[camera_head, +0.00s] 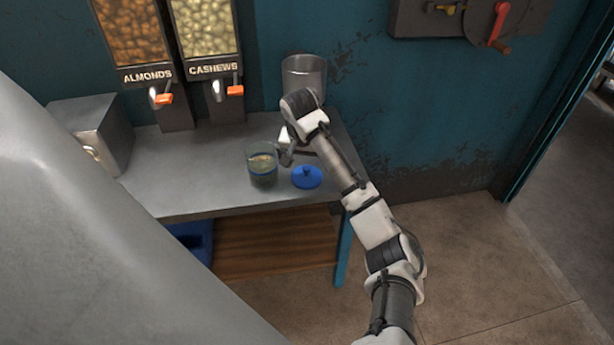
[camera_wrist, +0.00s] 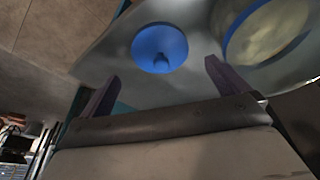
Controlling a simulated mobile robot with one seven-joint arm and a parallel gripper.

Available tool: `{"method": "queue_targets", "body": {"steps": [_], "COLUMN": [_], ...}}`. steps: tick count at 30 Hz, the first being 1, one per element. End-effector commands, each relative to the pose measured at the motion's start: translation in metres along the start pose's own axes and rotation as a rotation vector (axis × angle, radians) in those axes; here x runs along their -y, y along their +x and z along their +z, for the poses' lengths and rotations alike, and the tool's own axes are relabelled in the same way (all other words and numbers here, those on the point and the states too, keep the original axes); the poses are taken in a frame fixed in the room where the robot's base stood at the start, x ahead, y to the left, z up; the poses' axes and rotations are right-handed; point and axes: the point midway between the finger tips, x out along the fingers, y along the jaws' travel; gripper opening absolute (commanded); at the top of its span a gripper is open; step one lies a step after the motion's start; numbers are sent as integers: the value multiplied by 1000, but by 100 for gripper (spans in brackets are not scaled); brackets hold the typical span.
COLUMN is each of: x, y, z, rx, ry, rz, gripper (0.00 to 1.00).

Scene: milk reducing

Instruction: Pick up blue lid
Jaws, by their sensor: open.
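The blue lid (camera_head: 307,177) is a round disc with a small knob on top. It lies on the grey metal table (camera_head: 200,195) near its front right edge. In the wrist view the blue lid (camera_wrist: 150,50) shows beyond the fingertips, upper middle, with its knob toward the camera. My gripper (camera_wrist: 160,75) is open and empty, its two fingers apart. In the head view my gripper is partly hidden by my arm, just behind the lid and apart from it.
A glass jar (camera_head: 262,165) stands left of the lid, close by; its round opening shows in the wrist view (camera_wrist: 265,30). A metal pot (camera_head: 304,78) stands at the back right. Almond and cashew dispensers (camera_head: 205,30) and a metal box (camera_head: 95,130) line the back and left.

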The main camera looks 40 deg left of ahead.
Motion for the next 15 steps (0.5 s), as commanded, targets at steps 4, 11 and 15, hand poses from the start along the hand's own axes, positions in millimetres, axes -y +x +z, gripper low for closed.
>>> {"method": "queue_targets", "body": {"steps": [4, 11, 15], "x": [0, 0, 0], "y": [9, 42, 55], "z": [0, 0, 0], "rx": [1, 1, -1], "ry": [0, 0, -1], "rz": [1, 2, 0], "gripper": [100, 100, 100]}}
